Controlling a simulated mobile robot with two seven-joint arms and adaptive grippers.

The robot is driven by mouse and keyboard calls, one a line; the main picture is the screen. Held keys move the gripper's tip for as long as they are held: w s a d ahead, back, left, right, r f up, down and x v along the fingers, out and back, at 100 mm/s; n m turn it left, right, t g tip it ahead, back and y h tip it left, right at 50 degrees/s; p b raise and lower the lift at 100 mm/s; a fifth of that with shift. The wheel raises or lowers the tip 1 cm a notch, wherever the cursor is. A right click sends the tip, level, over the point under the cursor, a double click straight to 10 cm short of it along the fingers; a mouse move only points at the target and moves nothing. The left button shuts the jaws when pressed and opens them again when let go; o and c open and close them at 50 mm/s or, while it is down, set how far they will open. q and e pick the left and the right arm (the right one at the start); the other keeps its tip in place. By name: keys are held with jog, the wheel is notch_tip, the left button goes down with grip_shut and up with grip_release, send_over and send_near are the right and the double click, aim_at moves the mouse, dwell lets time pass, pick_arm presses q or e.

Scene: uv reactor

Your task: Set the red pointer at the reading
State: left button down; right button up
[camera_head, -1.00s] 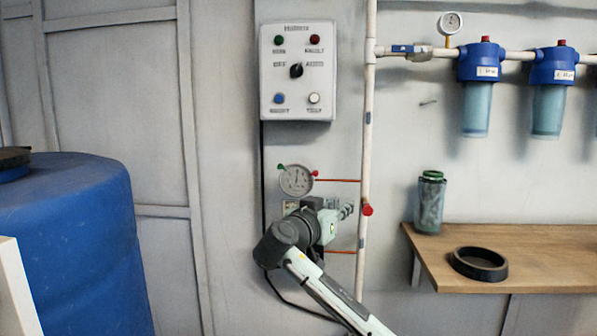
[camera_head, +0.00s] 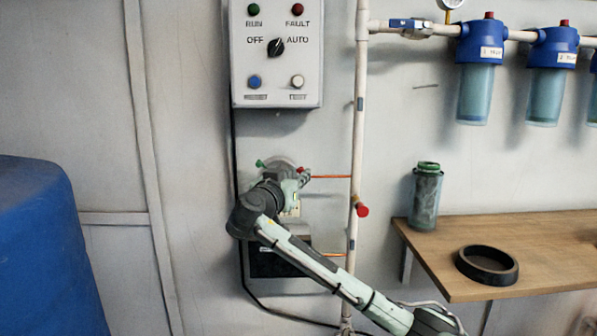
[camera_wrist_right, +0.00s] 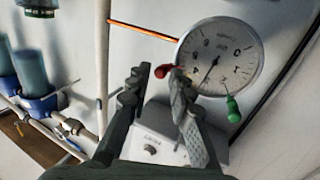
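The round gauge (camera_wrist_right: 218,57) has a white dial with a dark needle. In the head view the gauge (camera_head: 283,166) is mostly hidden behind my right gripper (camera_head: 305,176). In the right wrist view the red pointer (camera_wrist_right: 163,70) sits at the gauge's rim, and the green pointer (camera_wrist_right: 233,109) is at another place on the rim. My right gripper (camera_wrist_right: 160,72) is open. The red pointer's tip shows between its two fingertips, close to the right finger; I cannot tell whether they touch. My left gripper is in neither view.
A control box (camera_head: 277,55) hangs above the gauge. A vertical pipe (camera_head: 357,150) with a red valve knob (camera_head: 362,210) runs just right of it. A wooden shelf (camera_head: 440,260) holds a jar and a black ring. A blue tank (camera_head: 40,250) stands at left.

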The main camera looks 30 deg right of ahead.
jog(key=shift+x, duration=0.8)
grip_shut()
